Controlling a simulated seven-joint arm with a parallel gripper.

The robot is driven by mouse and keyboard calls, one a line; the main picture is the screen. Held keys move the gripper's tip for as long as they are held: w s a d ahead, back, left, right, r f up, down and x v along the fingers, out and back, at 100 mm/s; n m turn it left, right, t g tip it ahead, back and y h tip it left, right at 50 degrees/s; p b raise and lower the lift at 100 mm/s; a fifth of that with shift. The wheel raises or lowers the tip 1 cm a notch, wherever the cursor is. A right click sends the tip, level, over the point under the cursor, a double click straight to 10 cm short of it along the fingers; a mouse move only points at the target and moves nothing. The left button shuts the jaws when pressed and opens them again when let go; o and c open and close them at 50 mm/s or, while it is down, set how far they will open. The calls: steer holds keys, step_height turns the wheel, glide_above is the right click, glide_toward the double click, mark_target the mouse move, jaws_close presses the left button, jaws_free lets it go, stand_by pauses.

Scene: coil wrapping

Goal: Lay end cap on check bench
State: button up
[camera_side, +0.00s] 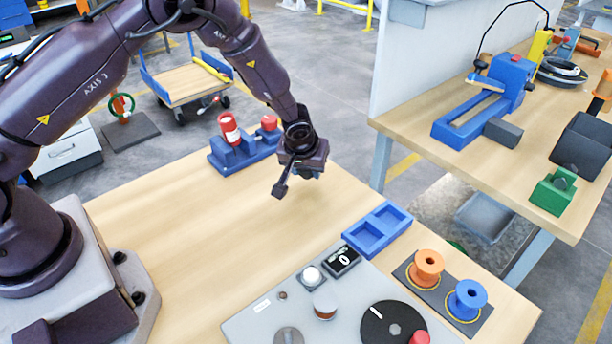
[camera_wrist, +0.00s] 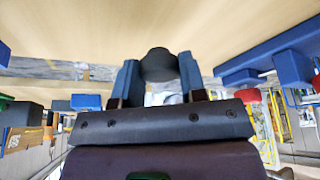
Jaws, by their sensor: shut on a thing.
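My gripper (camera_side: 298,172) hangs over the far right part of the wooden table (camera_side: 175,225), clear of its top. In the wrist view my gripper (camera_wrist: 157,68) has its two blue-grey fingers closed on a dark round piece, which I take as the end cap (camera_wrist: 158,62). In the side view the piece cannot be told apart from the dark gripper. Which surface is the check bench is not marked; a separate wooden bench (camera_side: 405,128) stands at the right.
A blue fixture (camera_side: 238,152) with red-capped parts stands behind my gripper. A blue two-pocket tray (camera_side: 377,230), a grey panel (camera_side: 255,322) with a display, and orange (camera_side: 427,266) and blue (camera_side: 467,298) spools are in front. The right bench carries a blue machine (camera_side: 510,82) and a green block (camera_side: 553,191). The table's middle is bare.

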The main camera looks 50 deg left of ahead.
mark_target(305, 172)
steer(key=shift+f, duration=1.35)
steer(key=shift+s+f, duration=0.1)
steer(key=shift+f, duration=0.05)
steer(key=o, duration=0.9)
